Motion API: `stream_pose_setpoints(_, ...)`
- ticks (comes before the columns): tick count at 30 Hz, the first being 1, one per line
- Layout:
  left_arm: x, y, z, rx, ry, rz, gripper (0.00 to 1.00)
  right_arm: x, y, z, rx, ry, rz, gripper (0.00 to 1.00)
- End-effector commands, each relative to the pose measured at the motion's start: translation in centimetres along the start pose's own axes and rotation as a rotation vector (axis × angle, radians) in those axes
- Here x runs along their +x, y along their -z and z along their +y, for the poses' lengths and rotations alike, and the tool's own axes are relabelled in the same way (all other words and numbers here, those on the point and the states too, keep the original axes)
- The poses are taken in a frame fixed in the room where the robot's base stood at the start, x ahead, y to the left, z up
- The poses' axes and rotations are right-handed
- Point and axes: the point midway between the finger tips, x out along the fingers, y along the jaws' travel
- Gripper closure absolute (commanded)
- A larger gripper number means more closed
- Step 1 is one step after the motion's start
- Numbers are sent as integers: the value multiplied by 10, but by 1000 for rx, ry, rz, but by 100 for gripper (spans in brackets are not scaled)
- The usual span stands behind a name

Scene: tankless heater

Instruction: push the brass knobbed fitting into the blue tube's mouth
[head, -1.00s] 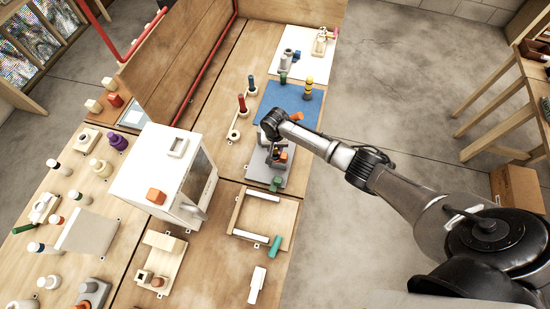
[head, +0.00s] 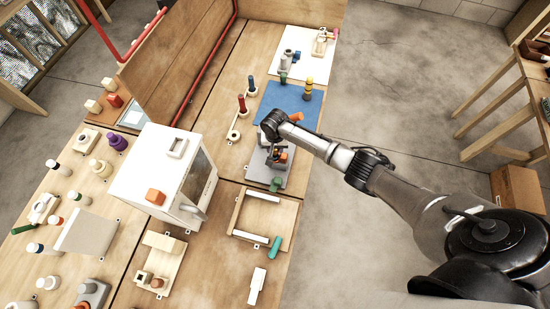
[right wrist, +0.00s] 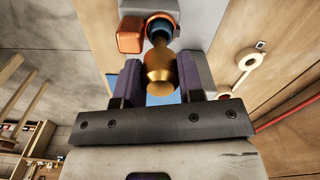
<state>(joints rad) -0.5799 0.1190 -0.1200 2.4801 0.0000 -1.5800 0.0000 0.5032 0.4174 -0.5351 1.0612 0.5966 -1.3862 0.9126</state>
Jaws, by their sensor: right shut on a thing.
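My right gripper (right wrist: 160,85) has its two dark purple fingers shut on the brass knobbed fitting (right wrist: 160,68), a gold rounded body with a narrower end pointing away from the gripper. The blue tube's mouth (right wrist: 158,24) shows just beyond that end, set in a grey block. The fitting lines up closely with the mouth; I cannot tell whether its tip is inside. In the head view my right gripper (head: 276,154) is over the grey base at the table's right side, and it hides the fitting and the tube there. My left gripper is not in view.
An orange block (right wrist: 131,35) sits close beside the tube mouth. A blue mat (head: 290,100) with a yellow-and-black peg (head: 307,87) lies behind the gripper. An open wooden tray (head: 265,214) is in front of it, and a white box (head: 160,178) stands to the left.

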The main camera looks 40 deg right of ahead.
Motion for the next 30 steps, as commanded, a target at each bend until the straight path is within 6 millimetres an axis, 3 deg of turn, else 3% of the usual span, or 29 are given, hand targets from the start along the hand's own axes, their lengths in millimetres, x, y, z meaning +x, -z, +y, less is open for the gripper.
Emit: stream_pose_setpoints(30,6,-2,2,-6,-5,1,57,12,0,0,0,0,0,95)
